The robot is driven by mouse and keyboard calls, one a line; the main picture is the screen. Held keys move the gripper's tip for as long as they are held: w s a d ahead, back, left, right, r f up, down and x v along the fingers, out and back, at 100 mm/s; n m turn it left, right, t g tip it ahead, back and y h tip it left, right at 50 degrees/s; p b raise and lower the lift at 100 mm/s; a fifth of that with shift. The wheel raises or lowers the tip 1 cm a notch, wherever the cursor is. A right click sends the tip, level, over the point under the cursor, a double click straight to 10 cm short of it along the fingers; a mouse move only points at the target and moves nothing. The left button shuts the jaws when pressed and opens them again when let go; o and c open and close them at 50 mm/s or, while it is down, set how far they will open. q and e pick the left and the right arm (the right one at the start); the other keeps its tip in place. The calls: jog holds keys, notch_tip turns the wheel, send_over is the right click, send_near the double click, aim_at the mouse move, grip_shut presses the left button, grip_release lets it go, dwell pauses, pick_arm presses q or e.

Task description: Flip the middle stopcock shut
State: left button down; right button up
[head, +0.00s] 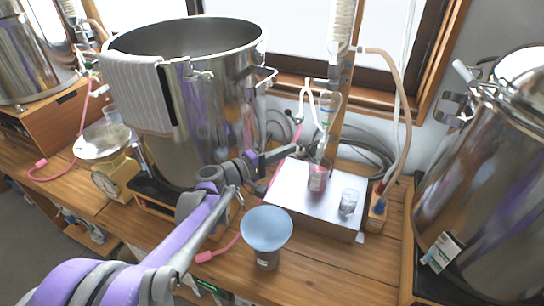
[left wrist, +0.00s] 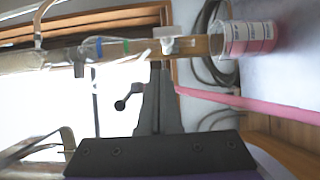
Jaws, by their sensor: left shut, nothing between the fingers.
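A clear glass vessel with blue and green marks (head: 328,108) hangs above a beaker of pink liquid (head: 318,176). In the left wrist view the glass (left wrist: 105,48) lies sideways across the top, with a white fitting (left wrist: 172,33) between it and the beaker (left wrist: 248,38). This fitting looks like a stopcock; whether it is open or shut I cannot tell. My left gripper (head: 297,140) is shut and empty, left of the glass column. In the left wrist view its dark fingers (left wrist: 160,75) point towards the fitting, apparently with a gap. My right gripper is out of view.
The beaker and a small clear glass (head: 348,201) stand on a silver box (head: 320,212). A blue funnel-shaped cup (head: 267,228) is in front. Large steel pots (head: 205,130) stand on both sides. A tan hose (head: 404,100) hangs at the right. A dark lever (left wrist: 128,96) shows beside my fingers.

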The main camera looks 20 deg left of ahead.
aim_at(321, 149)
pick_arm(q)
jog(key=d, duration=0.1)
jog(key=w+d, duration=0.1)
jog(key=d, duration=0.1)
jog(key=w+d, duration=0.1)
jog(key=shift+d, duration=0.35)
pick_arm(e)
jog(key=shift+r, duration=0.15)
pick_arm(q)
jog(key=shift+a, duration=0.1)
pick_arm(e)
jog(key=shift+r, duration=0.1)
pick_arm(q)
jog(key=shift+r+m+y+p, duration=0.15)
jog(key=shift+m+y+p, duration=0.15)
jog(key=shift+p, duration=0.25)
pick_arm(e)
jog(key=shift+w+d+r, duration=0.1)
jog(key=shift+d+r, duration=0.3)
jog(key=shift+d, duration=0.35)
